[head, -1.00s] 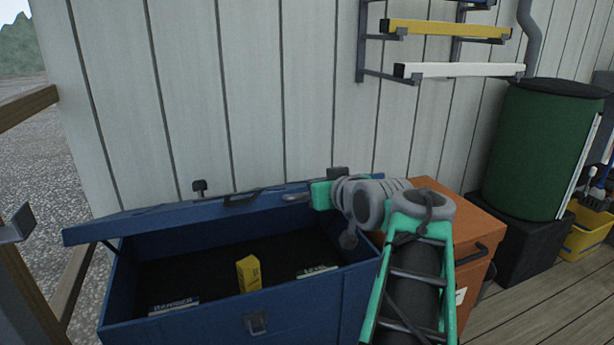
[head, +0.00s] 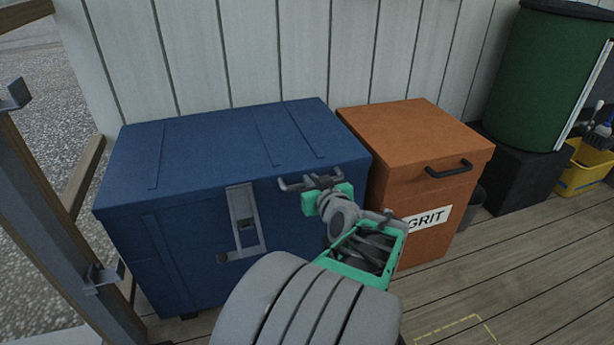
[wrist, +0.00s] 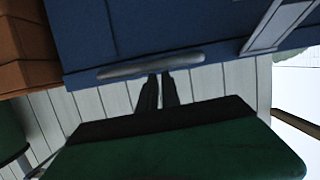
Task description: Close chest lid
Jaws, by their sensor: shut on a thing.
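The blue chest (head: 180,255) stands against the wall, and its lid (head: 215,145) is down, covering the whole top; the inside is hidden. A grey metal latch (head: 243,222) is on the chest's front. My gripper (head: 325,183) is at the chest's front right, shut on the grey bar handle (head: 288,185) near the lid's front edge. In the wrist view, my two dark fingers (wrist: 158,88) meet the handle (wrist: 190,60) at the blue edge. My arm hides part of the chest's lower front.
An orange grit box (head: 415,160) stands close on the chest's right. Beyond it are a green barrel (head: 545,75) on a black base and a yellow bucket (head: 582,170). A post (head: 60,210) with metal brackets stands at the left. Plank floor (head: 520,270) is clear at the front right.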

